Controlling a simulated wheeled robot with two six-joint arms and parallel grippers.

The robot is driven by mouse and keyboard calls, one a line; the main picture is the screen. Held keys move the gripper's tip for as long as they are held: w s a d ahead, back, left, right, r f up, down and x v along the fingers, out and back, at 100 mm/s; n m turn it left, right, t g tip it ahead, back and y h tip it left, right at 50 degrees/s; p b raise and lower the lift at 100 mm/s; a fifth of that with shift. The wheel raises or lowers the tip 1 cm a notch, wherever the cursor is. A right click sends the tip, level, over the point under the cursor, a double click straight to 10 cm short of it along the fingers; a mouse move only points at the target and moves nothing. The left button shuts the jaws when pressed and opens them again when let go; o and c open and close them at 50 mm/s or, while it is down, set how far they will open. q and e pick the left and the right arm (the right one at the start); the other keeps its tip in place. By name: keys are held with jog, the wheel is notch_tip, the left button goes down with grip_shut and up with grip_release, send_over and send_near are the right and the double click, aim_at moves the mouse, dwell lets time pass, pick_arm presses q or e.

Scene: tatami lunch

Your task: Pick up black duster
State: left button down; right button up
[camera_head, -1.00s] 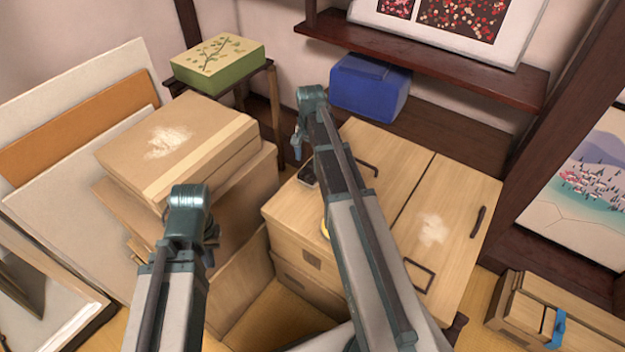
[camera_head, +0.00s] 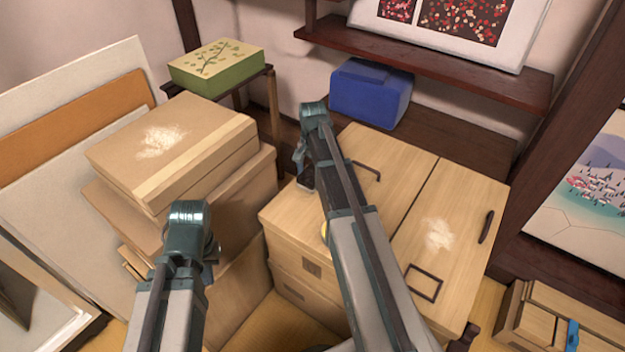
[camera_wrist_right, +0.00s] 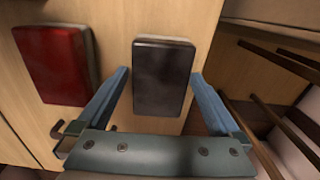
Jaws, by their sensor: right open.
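The black duster (camera_wrist_right: 162,77), a dark rounded block, lies on the light wooden cabinet top. In the right wrist view it sits between the spread fingers of my right gripper (camera_wrist_right: 160,72), with a gap on each side. In the head view the duster (camera_head: 306,180) is partly covered by my right gripper (camera_head: 300,155), which hangs over the cabinet's back left part. My left gripper (camera_head: 208,248) is at the lower left, in front of the cardboard boxes and away from the duster; its fingers do not show clearly.
A red duster (camera_wrist_right: 52,65) lies left of the black one in the wrist view. The wooden cabinet (camera_head: 400,195) has dark handles and a white dusty patch (camera_head: 438,234). Stacked cardboard boxes (camera_head: 200,150) stand left. A blue box (camera_head: 370,92) is behind the cabinet.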

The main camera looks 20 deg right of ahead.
aim_at(312, 172)
jog(key=c, duration=1.3)
jog(key=shift+o, duration=0.2)
jog(key=shift+r, duration=0.25)
jog(key=shift+r+p, duration=0.8)
jog(key=shift+p, duration=0.2)
jog(key=shift+r+p, duration=0.95)
jog(key=s+a, duration=0.1)
jog(key=s, duration=0.4)
jog(key=s+a, duration=0.2)
jog(key=s, duration=0.3)
jog(key=s+a+r+p, duration=0.1)
jog(key=s+a, duration=0.1)
jog(key=s, duration=0.3)
jog(key=shift+s, duration=0.1)
